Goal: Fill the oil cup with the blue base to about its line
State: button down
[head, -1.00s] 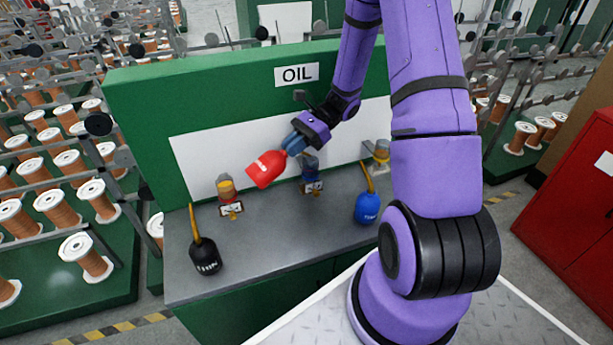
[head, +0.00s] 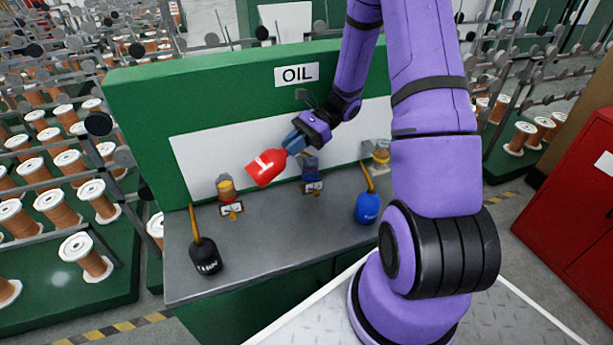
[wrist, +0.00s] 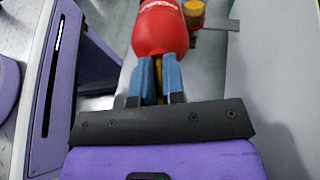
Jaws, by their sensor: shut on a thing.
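My gripper (head: 301,140) is shut on the red oil can (head: 265,167) and holds it tilted above the bench, its body pointing down to the left. In the wrist view the blue fingers (wrist: 160,78) close around the can's neck, and the red can (wrist: 160,28) lies beyond them. The oil cup with the blue base (head: 310,171) stands on the bench just right of the can and below my gripper. Its top is partly hidden by the gripper, so its oil level cannot be told. A small sign (head: 313,187) is in front of it.
A cup with a red base (head: 227,190) stands to the left, and another cup (head: 380,152) at the back right. A black can (head: 205,255) and a blue can (head: 367,207) with upright yellow spouts stand on the bench. The middle front of the bench (head: 280,240) is clear.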

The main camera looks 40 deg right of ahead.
jog(key=shift+d+r+y, duration=0.35)
jog(key=shift+d+y, duration=0.05)
jog(key=shift+y, duration=0.3)
dwell(7.3)
